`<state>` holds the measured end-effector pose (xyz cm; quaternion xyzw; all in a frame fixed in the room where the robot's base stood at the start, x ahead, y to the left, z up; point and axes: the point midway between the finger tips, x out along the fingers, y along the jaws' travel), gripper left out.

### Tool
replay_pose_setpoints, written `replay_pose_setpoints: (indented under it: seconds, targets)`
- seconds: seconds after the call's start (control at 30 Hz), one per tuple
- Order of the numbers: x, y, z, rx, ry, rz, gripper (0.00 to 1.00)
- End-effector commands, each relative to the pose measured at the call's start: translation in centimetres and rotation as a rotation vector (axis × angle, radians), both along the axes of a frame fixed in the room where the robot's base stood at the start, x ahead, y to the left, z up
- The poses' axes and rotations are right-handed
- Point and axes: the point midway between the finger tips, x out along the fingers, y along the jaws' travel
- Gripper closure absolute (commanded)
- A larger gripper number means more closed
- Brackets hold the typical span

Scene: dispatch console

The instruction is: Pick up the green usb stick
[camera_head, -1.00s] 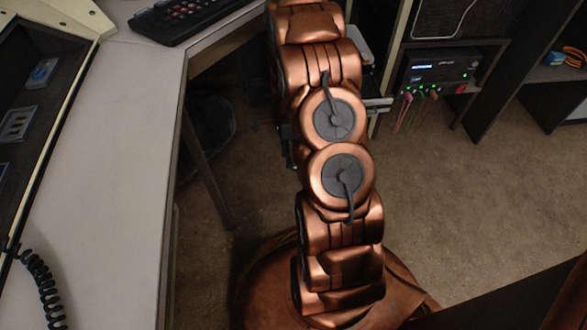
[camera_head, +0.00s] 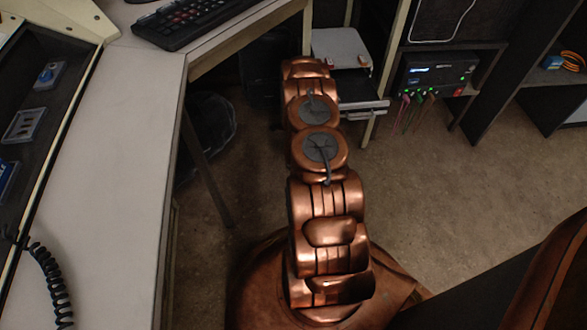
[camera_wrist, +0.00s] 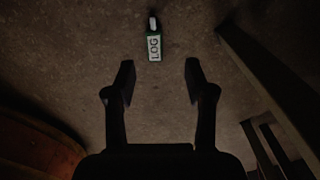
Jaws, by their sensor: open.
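The green usb stick (camera_wrist: 154,46) lies on the carpeted floor in the wrist view, near the top middle. It has a white label reading LOG and a pale end pointing up the picture. My gripper (camera_wrist: 159,75) is open and empty. Its two dark fingers point toward the stick, which shows beyond the fingertips and between their lines, apart from both. In the head view my arm hides the gripper, and I cannot see the stick there.
A desk (camera_head: 112,150) with a black keyboard (camera_head: 190,20) stands at the left. A drawer unit with a grey device (camera_head: 343,47) and a shelf with a lit network box (camera_head: 437,75) stand at the back. Carpet (camera_head: 440,190) is open at the right.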

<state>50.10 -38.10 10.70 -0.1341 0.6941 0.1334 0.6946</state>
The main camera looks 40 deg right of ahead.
Motion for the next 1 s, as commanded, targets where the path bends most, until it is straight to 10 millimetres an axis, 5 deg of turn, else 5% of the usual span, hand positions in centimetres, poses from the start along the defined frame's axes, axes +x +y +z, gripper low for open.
replay_pose_setpoints:
  seconds: [0.7,1.0]
  targets:
    - [-0.4,0.8,-7.2,0.001,0.0,-0.002,0.46]
    - [-0.3,0.8,-7.7,0.0,0.0,-0.002,0.46]
